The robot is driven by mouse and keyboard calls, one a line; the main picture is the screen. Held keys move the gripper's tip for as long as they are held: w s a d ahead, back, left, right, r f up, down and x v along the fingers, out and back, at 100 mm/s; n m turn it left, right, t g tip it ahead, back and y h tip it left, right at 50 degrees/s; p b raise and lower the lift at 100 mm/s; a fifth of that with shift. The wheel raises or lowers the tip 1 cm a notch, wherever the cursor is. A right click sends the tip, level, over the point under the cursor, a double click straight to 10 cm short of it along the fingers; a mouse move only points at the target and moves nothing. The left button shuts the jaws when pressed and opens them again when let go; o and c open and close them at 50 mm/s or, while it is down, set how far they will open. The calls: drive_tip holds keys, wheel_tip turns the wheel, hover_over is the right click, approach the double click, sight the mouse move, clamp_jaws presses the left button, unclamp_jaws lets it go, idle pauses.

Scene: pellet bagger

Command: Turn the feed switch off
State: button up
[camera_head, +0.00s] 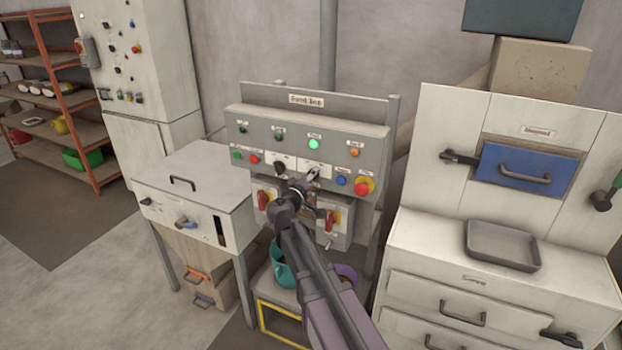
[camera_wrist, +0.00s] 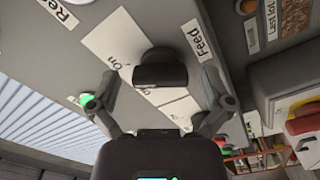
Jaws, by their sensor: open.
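The feed switch (camera_wrist: 160,74) is a black knob on a white plate in the wrist view, beside a "Feed" label (camera_wrist: 198,40) and an "On" mark (camera_wrist: 117,63). A second mark on the plate is partly hidden behind the knob. In the head view the switch (camera_head: 313,173) sits on the grey control panel (camera_head: 350,132), just beyond my gripper. My gripper (camera_wrist: 160,82) is open, with one finger on each side of the knob; contact cannot be told. It also shows in the head view (camera_head: 303,186), seen from behind and small.
A green lamp (camera_head: 314,144) glows on the panel above the switch. A blue button (camera_head: 342,181) and a red emergency button (camera_head: 363,187) are close to its right. A white cabinet (camera_head: 420,225) stands to the right.

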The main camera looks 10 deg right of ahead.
drive_tip(key=c, duration=1.1)
drive_tip(key=shift+n, duration=0.4)
drive_tip(key=n, duration=0.5)
drive_tip(key=shift+w, duration=0.1)
drive_tip(key=n, duration=0.6)
